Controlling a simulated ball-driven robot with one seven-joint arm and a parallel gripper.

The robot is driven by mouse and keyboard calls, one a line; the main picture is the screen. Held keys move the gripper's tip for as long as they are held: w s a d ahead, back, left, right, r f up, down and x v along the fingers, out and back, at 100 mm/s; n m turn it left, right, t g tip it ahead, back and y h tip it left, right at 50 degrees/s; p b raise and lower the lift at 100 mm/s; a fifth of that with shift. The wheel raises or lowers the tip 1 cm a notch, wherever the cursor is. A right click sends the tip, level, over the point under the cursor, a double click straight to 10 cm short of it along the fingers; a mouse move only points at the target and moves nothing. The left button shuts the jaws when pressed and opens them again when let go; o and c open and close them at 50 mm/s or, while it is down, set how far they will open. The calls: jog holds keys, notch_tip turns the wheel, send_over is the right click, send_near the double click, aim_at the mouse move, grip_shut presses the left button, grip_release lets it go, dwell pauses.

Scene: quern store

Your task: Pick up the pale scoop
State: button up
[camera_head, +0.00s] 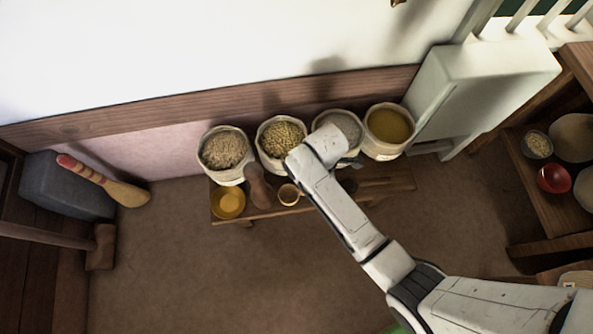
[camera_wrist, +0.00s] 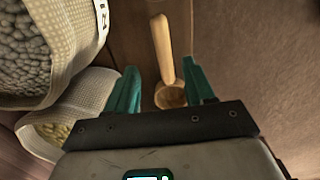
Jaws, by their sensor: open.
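The pale scoop (camera_wrist: 162,42) is light wood with a round bowl and a straight handle. In the wrist view it lies on the brown bench, its bowl between and beyond my fingers and its handle pointing up the picture. In the head view its small pale bowl (camera_head: 289,194) shows at the bench front, and my arm hides the rest. My gripper (camera_wrist: 161,66) has two teal fingers, spread apart with nothing held. I cannot tell how high it is above the scoop.
Several open sacks of grain stand along the back of the low bench (camera_head: 232,214); a grey-grain sack (camera_wrist: 62,82) is close left of my fingers. On the bench are a yellow bowl (camera_head: 228,203) and a brown object (camera_head: 260,187). A white cabinet (camera_head: 480,75) stands right.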

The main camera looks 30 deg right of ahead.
jog(key=shift+s+a+f+b, duration=0.15)
jog(key=shift+f+b, duration=0.65)
jog(key=shift+f, duration=0.9)
jog(key=shift+a+f+b, duration=0.25)
jog(key=shift+f+b, duration=0.5)
jog(key=shift+f, duration=0.95)
jog(key=shift+c, duration=0.2)
grip_shut()
